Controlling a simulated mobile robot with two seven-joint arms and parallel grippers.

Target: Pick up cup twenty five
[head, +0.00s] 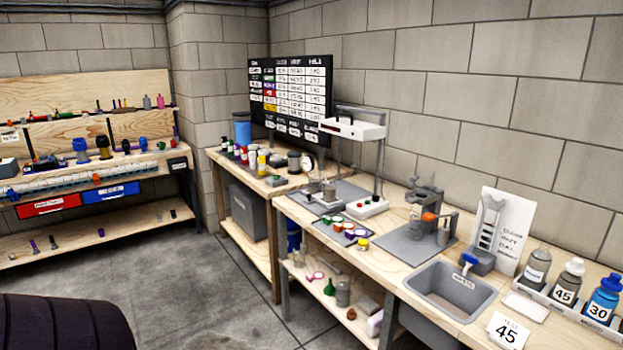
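No cup with a readable 25 on it shows in the head view. Several small colored round pieces, some perhaps cups, lie on a dark mat (341,233) on the right workbench; any marks on them are too small to read. At the right end, bottles stand in a grey rack, one marked 45 (566,287) and one blue marked 30 (602,300). The bottle to their left (534,272) has a label I cannot read. Neither of my grippers is in view.
A grey sink (421,309) is set into the right bench (390,262), with a card marked 45 (506,332) beside it. A shelving bench (110,232) stands at left. A dark ribbed round object (60,325) fills the lower left. Open floor (200,290) lies between.

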